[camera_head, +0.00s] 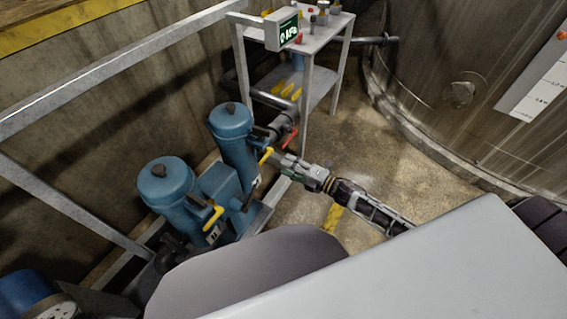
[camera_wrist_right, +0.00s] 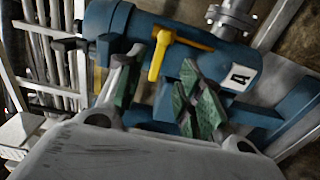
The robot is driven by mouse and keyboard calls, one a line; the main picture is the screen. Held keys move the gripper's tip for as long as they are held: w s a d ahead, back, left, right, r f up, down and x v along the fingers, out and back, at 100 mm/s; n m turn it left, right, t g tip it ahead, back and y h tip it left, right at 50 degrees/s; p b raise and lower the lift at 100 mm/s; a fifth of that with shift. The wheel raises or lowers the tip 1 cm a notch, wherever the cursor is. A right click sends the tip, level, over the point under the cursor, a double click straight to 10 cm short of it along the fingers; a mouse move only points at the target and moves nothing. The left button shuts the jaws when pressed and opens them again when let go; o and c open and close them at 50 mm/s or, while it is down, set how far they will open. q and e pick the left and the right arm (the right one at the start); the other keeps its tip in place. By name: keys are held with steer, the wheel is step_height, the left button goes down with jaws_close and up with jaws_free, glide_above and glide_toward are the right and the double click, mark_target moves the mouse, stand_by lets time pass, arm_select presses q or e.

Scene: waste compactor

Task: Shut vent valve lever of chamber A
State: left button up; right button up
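The blue chamber marked A (camera_wrist_right: 242,78) fills the upper part of the right wrist view, with a yellow lever (camera_wrist_right: 158,52) on its side. The lever has one arm pointing down and one pointing right. In the head view, the rear blue chamber (camera_head: 233,122) has a yellow lever (camera_head: 266,156) beside my right gripper (camera_head: 281,168). My right gripper, with green finger pads, is open; in the right wrist view (camera_wrist_right: 160,82) the lever appears between its fingers. I cannot tell whether they touch it. My left gripper is not in view.
The front blue chamber (camera_head: 166,184) has its own yellow lever (camera_head: 213,217). A red lever (camera_head: 290,139) sits on the pipe behind the rear chamber. A metal table (camera_head: 318,40) with a green display (camera_head: 288,30) stands behind. A large tank (camera_head: 460,60) is at right.

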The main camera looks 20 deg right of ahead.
steer(key=shift+v, duration=1.1)
steer(key=shift+d, duration=0.1)
